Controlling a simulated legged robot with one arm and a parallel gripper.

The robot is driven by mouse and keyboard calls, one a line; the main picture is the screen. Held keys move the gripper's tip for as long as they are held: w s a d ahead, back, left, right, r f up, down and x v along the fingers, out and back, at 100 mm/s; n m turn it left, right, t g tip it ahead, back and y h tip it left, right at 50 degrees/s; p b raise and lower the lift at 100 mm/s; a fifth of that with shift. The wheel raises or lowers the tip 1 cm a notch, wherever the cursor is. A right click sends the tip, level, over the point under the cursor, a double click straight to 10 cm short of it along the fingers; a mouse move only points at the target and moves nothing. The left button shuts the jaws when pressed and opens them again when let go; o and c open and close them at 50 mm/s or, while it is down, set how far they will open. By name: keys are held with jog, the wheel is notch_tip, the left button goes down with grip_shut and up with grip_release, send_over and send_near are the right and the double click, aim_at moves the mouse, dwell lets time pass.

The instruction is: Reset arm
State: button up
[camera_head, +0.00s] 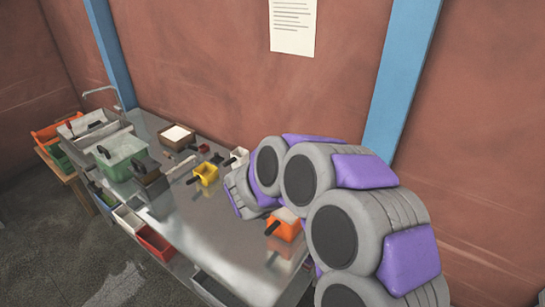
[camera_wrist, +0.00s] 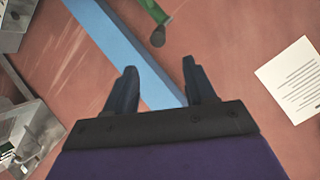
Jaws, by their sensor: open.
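My gripper (camera_wrist: 158,82) shows in the wrist view with its two dark fingers apart and nothing between them. Behind the fingers are the red-brown wall and a blue post (camera_wrist: 135,50). In the head view my grey and purple arm curves over the right part of the metal table (camera_head: 215,235). My gripper itself does not show clearly in the head view, where the arm hides it.
An orange box (camera_head: 287,231) stands close to my arm; a yellow scoop (camera_head: 206,173) is farther left. A green tub (camera_head: 121,150), a brown box (camera_head: 177,136) and bins stand on the left. A paper sheet (camera_head: 293,25) hangs on the wall.

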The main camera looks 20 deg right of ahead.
jog(key=w+a+n+t+y+b, duration=0.1)
jog(key=a+n+t+y+b, duration=0.35)
jog(key=a, duration=0.75)
jog(key=s+a+f+n+g+y+b, duration=0.4)
jog(key=s+a+n+g+y+b, duration=0.15)
jog(key=s+a+n+y, duration=0.45)
jog(key=s+d+f+g+h+b, duration=0.1)
jog(key=s+d+f+g+b, duration=0.1)
jog(key=s, duration=0.8)
jog(key=s+d+f+n+g+h+b, duration=0.1)
jog(key=s+d+f+g+h+b, duration=0.1)
jog(key=s+d+f, duration=0.4)
jog(key=s+d+f+n+g+h+b, duration=0.1)
jog(key=s+d+f+g+b, duration=0.3)
jog(key=s, duration=1.2)
jog(key=shift+d+f+g+h, duration=0.35)
jog(key=shift+g+h, duration=0.35)
jog(key=shift+h, duration=0.05)
